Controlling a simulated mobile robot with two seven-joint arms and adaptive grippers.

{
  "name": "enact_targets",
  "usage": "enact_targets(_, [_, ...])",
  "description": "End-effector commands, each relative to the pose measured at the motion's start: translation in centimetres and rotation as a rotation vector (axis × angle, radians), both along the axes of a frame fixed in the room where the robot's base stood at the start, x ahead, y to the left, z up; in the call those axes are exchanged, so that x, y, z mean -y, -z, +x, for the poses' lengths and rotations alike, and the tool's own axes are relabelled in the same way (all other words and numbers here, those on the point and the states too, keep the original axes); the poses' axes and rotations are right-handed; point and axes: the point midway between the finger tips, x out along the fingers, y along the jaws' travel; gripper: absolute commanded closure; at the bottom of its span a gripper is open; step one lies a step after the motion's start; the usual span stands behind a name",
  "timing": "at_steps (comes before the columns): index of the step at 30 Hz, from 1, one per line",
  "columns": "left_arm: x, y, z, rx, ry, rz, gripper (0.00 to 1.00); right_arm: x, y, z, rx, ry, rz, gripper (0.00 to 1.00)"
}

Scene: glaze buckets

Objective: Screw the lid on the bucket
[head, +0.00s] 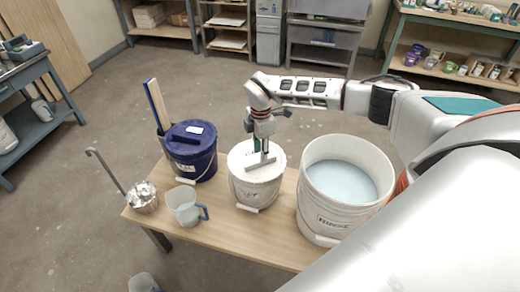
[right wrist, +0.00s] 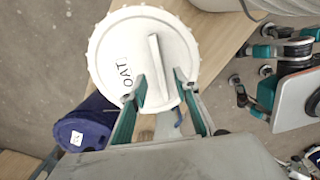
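The white bucket (head: 254,191) stands in the middle of the wooden table with its round white lid (head: 241,157) on top. In the right wrist view the lid (right wrist: 115,50) has a ribbed rim, dark lettering and a raised straight bar (right wrist: 158,62) across it. My right gripper (head: 262,153) points down over the lid. In the right wrist view its two fingers (right wrist: 160,85) stand apart on either side of the near end of the bar, with gaps beside it. Whether the fingertips touch the lid is unclear. The threads under the lid are hidden. My left gripper is not visible.
A dark blue lidded bucket (head: 190,150) stands to the left, and a large open bucket of pale blue liquid (head: 340,182) close on the right. A clear jug (head: 184,207) and a small metal pot with a ladle (head: 142,197) stand at front left. Bare tabletop (head: 225,230) lies in front.

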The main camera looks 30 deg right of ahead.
Motion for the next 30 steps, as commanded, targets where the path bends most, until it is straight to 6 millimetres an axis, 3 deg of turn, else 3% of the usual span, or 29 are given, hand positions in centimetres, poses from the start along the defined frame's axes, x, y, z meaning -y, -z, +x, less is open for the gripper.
enact_targets(16, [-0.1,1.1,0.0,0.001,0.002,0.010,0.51,-0.1,4.1,0.0,-0.001,-0.001,0.000,0.69])
enact_targets(30, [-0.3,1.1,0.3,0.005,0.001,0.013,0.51,0.0,4.7,0.0,-0.001,-0.001,0.000,0.72])
